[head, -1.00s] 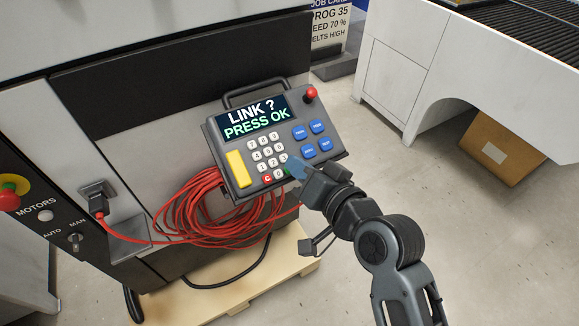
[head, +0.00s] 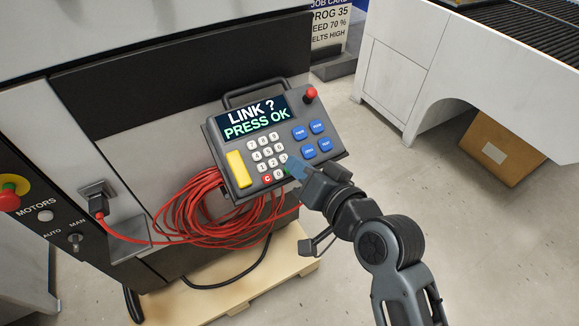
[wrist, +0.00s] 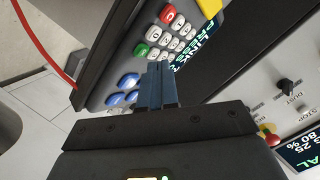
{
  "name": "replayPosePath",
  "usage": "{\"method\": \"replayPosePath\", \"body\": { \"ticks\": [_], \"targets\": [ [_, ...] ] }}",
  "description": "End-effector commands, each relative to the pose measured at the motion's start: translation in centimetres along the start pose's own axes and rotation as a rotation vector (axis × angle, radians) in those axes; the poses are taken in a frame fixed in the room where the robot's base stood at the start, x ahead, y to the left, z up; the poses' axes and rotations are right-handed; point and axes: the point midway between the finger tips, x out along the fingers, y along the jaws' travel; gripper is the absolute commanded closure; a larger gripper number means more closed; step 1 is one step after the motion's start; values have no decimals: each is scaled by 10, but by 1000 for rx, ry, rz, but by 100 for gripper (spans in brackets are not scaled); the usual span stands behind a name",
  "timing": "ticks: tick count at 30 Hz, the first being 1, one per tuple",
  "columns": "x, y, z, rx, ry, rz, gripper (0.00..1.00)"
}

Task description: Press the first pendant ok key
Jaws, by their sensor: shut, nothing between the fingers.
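The pendant (head: 214,140) is a grey box tilted on the machine's front, its screen (head: 255,116) reading "LINK ? PRESS OK". The green key (wrist: 141,49) shows in the wrist view beside white number keys and a red C key (wrist: 168,14). In the head view the green key is mostly hidden behind my fingertips. My gripper (head: 294,168) is shut and empty, its blue fingers over the keypad's lower right. In the wrist view its fingertips (wrist: 160,66) point at the keypad, just right of the green key. I cannot tell whether they touch anything.
Blue keys (head: 311,138), a yellow bar (head: 238,169) and a red knob (head: 311,94) are also on the pendant. A coiled red cable (head: 205,222) hangs below it. A lit screen (wrist: 302,152) shows at the wrist view's right. Open floor lies right.

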Motion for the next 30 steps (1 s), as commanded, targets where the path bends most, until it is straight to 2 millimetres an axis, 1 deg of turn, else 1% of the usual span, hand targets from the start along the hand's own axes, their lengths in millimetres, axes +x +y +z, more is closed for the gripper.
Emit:
{"method": "replayPosePath", "body": {
  "ticks": [13,22,30],
  "targets": [
    [0,0,0,0,0,0,100],
    [6,4,4,0,0,0,100],
    [6,4,4,0,0,0,100]
  ]
}}
